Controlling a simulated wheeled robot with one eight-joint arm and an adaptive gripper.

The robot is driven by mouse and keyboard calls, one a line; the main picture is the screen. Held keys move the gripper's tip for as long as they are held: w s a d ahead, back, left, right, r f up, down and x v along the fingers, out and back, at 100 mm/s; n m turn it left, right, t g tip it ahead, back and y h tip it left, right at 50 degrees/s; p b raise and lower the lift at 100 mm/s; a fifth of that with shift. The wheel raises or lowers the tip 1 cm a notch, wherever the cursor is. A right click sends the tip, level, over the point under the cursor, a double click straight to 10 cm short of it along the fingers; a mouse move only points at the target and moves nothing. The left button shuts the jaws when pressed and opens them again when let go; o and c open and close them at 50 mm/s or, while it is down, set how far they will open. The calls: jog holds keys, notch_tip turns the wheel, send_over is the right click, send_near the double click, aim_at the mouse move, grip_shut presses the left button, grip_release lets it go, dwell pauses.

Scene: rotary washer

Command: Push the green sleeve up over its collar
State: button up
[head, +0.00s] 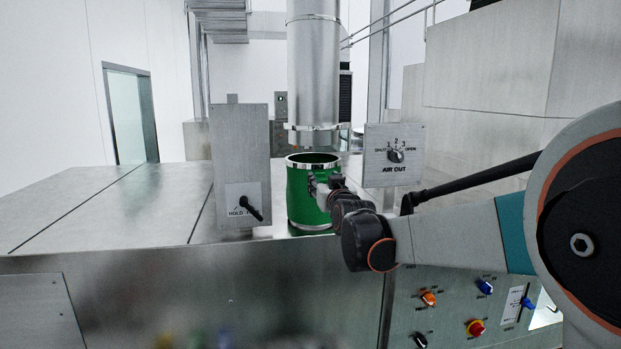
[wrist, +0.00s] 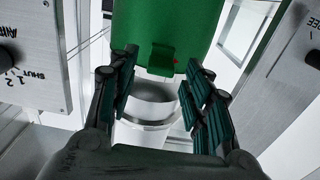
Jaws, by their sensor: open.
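The green sleeve (head: 298,200) stands upright on the steel top, with a bright metal ring at its upper and lower ends. A gap separates it from the collar (head: 312,138) at the foot of the vertical duct above. My gripper (head: 318,187) is at the front right of the sleeve. In the wrist view my gripper (wrist: 159,75) is open, its fingers either side of a small green tab on the sleeve (wrist: 172,25). I cannot tell whether either finger touches the tab. A small red mark shows beside it.
A panel with a HOLD lever (head: 252,208) stands left of the sleeve. An AIR OUT dial panel (head: 410,142) stands to its right, close to my arm. Several coloured knobs, one red (head: 476,328), sit on the front face below. The steel top at left (head: 100,205) is clear.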

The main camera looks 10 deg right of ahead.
aim_at(321, 177)
jog(key=shift+w, duration=1.55)
grip_shut()
jog(key=shift+r+p, duration=0.1)
jog(key=shift+p, duration=0.2)
